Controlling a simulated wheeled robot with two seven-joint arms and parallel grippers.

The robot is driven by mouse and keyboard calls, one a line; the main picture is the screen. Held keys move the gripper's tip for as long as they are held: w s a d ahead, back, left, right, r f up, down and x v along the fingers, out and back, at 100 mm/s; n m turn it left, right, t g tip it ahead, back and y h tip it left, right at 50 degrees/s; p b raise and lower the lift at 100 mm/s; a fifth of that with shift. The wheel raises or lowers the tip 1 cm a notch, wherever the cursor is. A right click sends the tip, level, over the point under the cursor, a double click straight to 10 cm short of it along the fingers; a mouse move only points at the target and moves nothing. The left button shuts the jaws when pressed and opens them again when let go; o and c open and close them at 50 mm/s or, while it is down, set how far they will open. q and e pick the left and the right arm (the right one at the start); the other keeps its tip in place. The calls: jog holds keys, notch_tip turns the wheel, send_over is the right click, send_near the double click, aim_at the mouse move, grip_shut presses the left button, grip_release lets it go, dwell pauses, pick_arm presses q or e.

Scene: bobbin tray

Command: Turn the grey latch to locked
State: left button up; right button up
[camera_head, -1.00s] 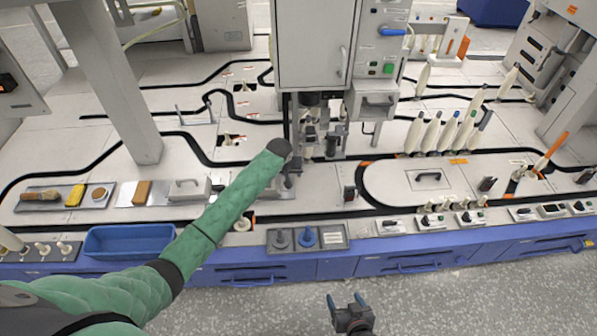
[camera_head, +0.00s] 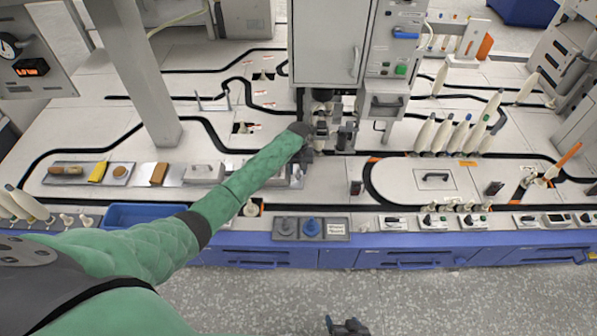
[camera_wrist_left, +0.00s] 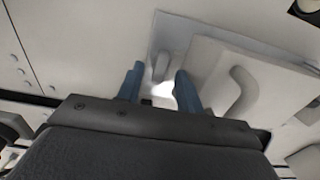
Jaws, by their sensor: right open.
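In the left wrist view a small grey upright tab (camera_wrist_left: 161,66), which looks like the grey latch, stands on a grey plate beside a pale raised cover. My left gripper (camera_wrist_left: 158,82) has its two blue fingers apart, one on each side of the tab as seen; contact cannot be told. A bright patch shows just below the tab between the fingers. In the head view my green left arm reaches over the bench to below the cabinet, and its fingers are hidden there. My right gripper (camera_head: 347,326) is open and empty at the bottom edge, over the floor.
The cover has a curved handle (camera_wrist_left: 240,90) close right of my left fingers. In the head view a grey cabinet (camera_head: 330,45) stands over the bench behind the arm's end. A blue bin (camera_head: 150,212) and a grey tray with knobs (camera_head: 337,229) lie along the front edge.

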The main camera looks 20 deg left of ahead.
pick_arm(q)
jog(key=shift+f, duration=0.65)
grip_shut()
jog(key=shift+r, duration=0.1)
